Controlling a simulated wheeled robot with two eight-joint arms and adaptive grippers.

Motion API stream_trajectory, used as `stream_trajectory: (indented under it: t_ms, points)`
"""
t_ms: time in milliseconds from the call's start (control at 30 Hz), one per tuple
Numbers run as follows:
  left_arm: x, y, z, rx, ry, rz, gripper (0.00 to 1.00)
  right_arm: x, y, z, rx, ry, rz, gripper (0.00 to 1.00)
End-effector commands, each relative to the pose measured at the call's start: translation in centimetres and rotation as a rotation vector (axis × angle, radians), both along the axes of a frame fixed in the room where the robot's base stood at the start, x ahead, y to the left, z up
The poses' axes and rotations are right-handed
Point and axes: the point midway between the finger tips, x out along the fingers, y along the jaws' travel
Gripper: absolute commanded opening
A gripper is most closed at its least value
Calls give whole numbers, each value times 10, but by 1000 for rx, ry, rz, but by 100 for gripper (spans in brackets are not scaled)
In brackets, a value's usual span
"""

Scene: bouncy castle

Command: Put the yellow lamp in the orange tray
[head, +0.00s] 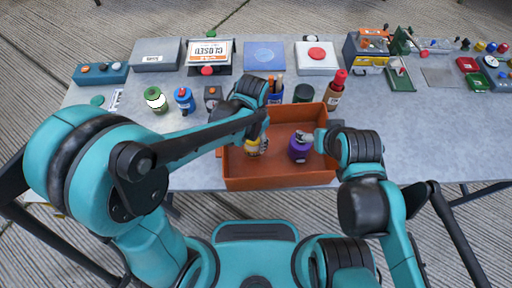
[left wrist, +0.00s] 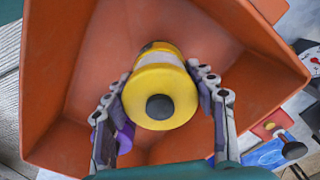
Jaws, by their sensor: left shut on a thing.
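The orange tray (head: 280,178) stands at the table's front edge in the head view, and its walls fill much of the left wrist view (left wrist: 225,60). The yellow lamp (head: 252,148) is at the left side of the tray's inside. In the left wrist view the yellow lamp (left wrist: 160,85) shows a round yellow end with a dark knob. My left gripper (head: 260,142) is shut on it, one finger on each side. Whether the lamp touches the tray floor is unclear. My right gripper (head: 318,139) is over the tray's right side, beside a purple object; its fingers are too unclear to judge.
The purple object (head: 299,150) stands inside the tray, right of the lamp. Behind the tray are a blue pen cup (head: 276,97), a dark green container (head: 303,93) and a brown bottle with a red top (head: 336,92). Green (head: 156,99) and blue (head: 184,99) bottles stand left.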

Motion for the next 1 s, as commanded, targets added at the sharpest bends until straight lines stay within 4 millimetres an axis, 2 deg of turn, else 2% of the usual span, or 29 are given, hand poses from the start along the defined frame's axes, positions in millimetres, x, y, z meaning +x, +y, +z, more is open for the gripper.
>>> stream_trajectory:
  t_ms: [300,667,700,767,1000]
  points:
    - [0,0,-39,0,0,0,14,0,0,-17,0,0,0,79]
    - [0,0,-42,0,0,0,14,0,0,-20,0,0,0,79]
    - [0,0,-42,0,0,0,61,0,0,-19,0,0,0,79]
    - [0,0,-41,0,0,0,77,0,0,-19,0,0,0,79]
    - [0,0,-41,0,0,0,77,0,0,-18,0,0,0,79]
